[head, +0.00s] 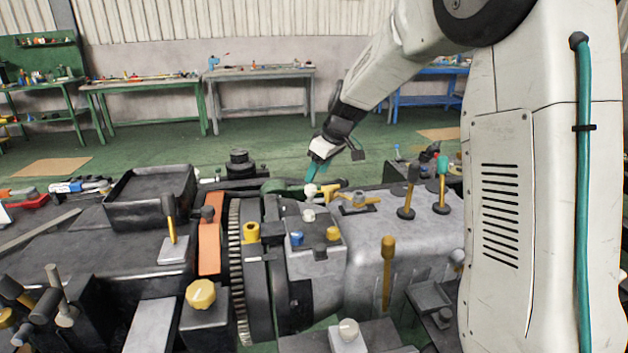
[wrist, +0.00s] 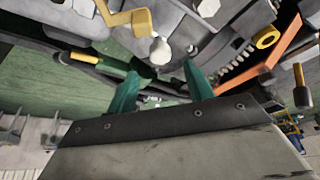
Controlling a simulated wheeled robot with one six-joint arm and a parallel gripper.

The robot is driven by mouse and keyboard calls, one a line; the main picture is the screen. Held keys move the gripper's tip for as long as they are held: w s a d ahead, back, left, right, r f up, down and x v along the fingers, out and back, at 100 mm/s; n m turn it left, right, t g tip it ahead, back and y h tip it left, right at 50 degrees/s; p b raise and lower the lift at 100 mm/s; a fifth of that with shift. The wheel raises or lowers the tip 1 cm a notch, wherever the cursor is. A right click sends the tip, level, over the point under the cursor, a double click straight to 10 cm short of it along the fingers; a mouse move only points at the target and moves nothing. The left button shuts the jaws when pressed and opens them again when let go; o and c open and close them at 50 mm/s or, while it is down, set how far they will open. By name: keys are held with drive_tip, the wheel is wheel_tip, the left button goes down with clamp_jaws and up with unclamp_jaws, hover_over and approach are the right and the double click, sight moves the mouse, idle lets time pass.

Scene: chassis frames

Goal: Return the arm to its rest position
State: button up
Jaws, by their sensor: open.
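My arm (head: 385,65) reaches from the right side of the head view down over the machine. My gripper (head: 313,172) hangs at the arm's end, just behind and above the grey machine block. In the wrist view my gripper (wrist: 160,70) shows two teal fingers spread apart with nothing between them. A white ball knob (wrist: 160,51) on a yellow bracket (wrist: 128,20) appears just beyond the fingertips. The same white knob (head: 310,190) is close to the gripper in the head view. I cannot tell whether a finger touches it.
A toothed wheel (head: 240,270) and an orange bar (head: 210,245) stand left of centre. Workbenches (head: 262,73) line the back wall; open green floor lies between.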

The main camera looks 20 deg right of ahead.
drive_tip(key=v, duration=0.2)
drive_tip(key=shift+s+d+r, duration=0.1)
drive_tip(key=shift+r, duration=0.2)
drive_tip(key=s+a+r+m+h, duration=0.1)
drive_tip(key=s+m, duration=0.1)
drive_tip(key=s, duration=1.1)
drive_tip(key=s+a+r+m+g, duration=0.1)
drive_tip(key=s+a+m, duration=0.1)
drive_tip(key=s, duration=1.2)
drive_tip(key=s+a+r+m+g+h, duration=0.1)
drive_tip(key=s+m, duration=0.1)
drive_tip(key=s, duration=1.1)
drive_tip(key=shift+s+a+r+m+h, duration=0.3)
drive_tip(key=shift+s+a+m, duration=0.1)
